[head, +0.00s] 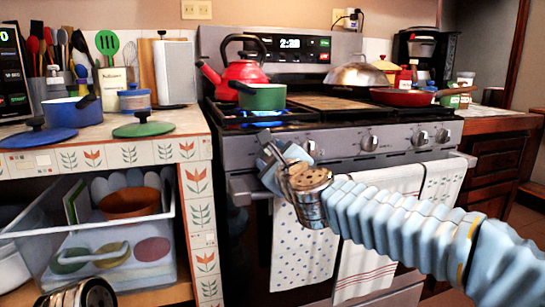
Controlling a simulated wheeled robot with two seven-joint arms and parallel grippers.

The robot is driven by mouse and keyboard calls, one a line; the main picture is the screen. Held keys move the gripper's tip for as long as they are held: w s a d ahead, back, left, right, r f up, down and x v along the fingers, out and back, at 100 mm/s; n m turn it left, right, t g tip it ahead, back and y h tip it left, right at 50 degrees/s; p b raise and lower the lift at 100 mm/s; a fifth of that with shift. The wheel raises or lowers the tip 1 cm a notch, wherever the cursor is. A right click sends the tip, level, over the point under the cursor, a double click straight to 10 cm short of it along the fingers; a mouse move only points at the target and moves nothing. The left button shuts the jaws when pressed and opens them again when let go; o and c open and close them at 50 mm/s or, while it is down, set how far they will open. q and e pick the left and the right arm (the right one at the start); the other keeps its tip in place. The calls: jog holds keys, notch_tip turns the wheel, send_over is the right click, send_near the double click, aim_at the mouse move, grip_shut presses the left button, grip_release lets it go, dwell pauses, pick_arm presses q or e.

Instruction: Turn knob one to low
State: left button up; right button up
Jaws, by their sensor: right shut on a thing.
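The stove (335,139) stands in the middle of the head view with a row of knobs on its front panel. One silver knob (308,147) shows just right of my right gripper. My right gripper (268,158) is at the left end of the panel, shut on what appears to be the leftmost knob. The gripper hides that knob, so its setting cannot be read. Only a dark, round end of my left arm shows at the bottom left; its gripper fingers are out of view.
A green pot (263,98) sits over a blue glow on the front left burner, with a red kettle (242,72) behind. A red pan (400,96) is at the right. Towels (303,245) hang from the oven handle. A tiled counter (120,128) stands left.

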jog(key=n+p, duration=0.2)
jog(key=n, duration=0.1)
jog(key=shift+a+n, duration=0.1)
jog(key=shift+n, duration=0.3)
jog(key=n+p, duration=0.2)
jog(key=n, duration=0.3)
jog(key=shift+f+n, duration=0.1)
jog(key=shift+n, duration=0.2)
jog(key=n+p, duration=0.3)
jog(key=n, duration=0.2)
jog(key=shift+f, duration=0.15)
jog(key=shift+f+n+p, duration=0.2)
jog(key=shift+n+p, duration=0.4)
jog(key=shift+n, duration=1.2)
jog(key=o, duration=1)
